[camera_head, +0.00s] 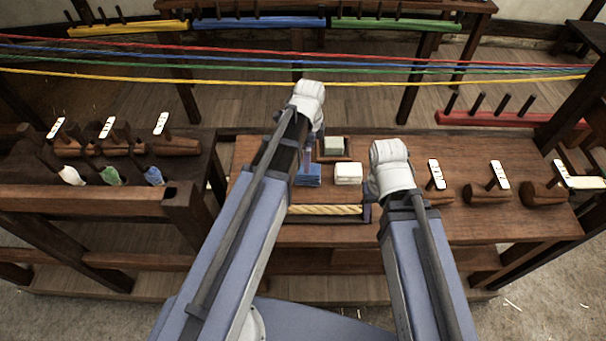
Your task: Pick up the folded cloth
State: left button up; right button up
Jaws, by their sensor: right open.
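A blue folded cloth (308,176) lies on the wooden bench, just right of my left forearm. A pale folded or block-shaped piece (348,173) lies right beside it. My left arm reaches up across the bench, with its white wrist (309,92) beyond the blue cloth. Its fingers are mostly hidden, and I cannot tell how they stand. My right gripper (373,188) is open, low beside the white wrist of my right arm, to the right of the pale piece. Its fingers are largely hidden by the wrist. I see nothing held in it.
A small tray (347,155) holds a grey-green block behind the cloth. A yellow rope piece (325,210) lies in front. Wooden tools with white tags (437,174) stand at right and left. Red, blue, green and yellow ropes (450,68) stretch across behind the bench.

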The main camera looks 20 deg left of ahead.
pick_arm(q)
jog(key=shift+f+b, duration=1.3)
pick_arm(e)
jog(key=shift+f, duration=1.35)
pick_arm(q)
jog(key=shift+f, duration=0.1)
pick_arm(e)
jog(key=shift+f, duration=0.1)
pick_arm(q)
notch_tip(320, 180, down, 5)
jog(key=b, duration=0.5)
jog(key=shift+w+f, duration=0.1)
pick_arm(e)
notch_tip(320, 180, down, 5)
jog(key=shift+f, duration=0.1)
pick_arm(q)
jog(key=c, duration=1.4)
pick_arm(e)
jog(key=shift+r, duration=0.2)
